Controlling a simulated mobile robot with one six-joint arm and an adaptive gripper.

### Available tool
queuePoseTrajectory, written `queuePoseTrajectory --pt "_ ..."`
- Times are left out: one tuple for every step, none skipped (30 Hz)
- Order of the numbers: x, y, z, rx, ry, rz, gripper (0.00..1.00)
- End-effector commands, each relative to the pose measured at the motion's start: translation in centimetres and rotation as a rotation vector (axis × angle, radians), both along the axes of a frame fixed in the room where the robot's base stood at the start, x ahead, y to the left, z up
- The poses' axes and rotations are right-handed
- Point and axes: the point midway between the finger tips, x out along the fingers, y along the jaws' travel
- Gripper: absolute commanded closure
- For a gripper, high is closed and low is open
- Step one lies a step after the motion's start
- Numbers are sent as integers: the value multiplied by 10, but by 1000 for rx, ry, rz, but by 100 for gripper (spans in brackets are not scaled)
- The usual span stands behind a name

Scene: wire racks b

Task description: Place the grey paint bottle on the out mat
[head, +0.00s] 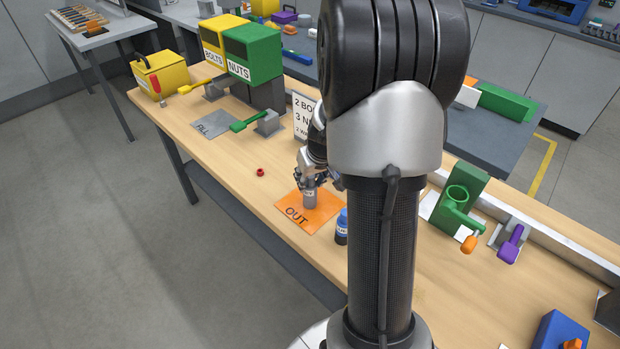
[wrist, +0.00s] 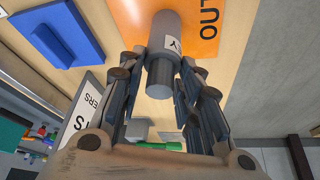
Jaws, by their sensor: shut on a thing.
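The grey paint bottle (head: 309,198) is upright over the orange out mat (head: 290,211). My gripper (head: 309,184) is shut on it from above. In the wrist view the bottle (wrist: 162,62) is between the fingers of my gripper (wrist: 167,75), with part of a white label showing. Behind it is the orange mat (wrist: 205,38) with its lettering. I cannot tell whether the bottle's base touches the mat.
A small red piece (head: 260,172) lies to the left. A sign (head: 301,117) stands behind. Yellow and green bins (head: 252,50) are at the back left. Bare wood lies left of the mat.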

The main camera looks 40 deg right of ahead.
Motion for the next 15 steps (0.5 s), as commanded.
queuePoseTrajectory --pt "0 0 -3 0 -1 0 100" --pt "0 0 -4 0 -1 0 100" --pt "0 0 -3 0 0 0 67" --pt "0 0 -3 0 0 0 65" --pt "0 0 -3 0 0 0 63" --pt "0 0 -3 0 0 0 60" --pt "0 0 -3 0 0 0 58" --pt "0 0 -3 0 0 0 56" --pt "0 0 -3 0 0 0 53" --pt "0 0 -3 0 0 0 51" --pt "0 0 -3 0 0 0 49" --pt "0 0 -3 0 0 0 48" --pt "0 0 -3 0 0 0 48" --pt "0 0 -3 0 0 0 48" --pt "0 0 -3 0 0 0 48"
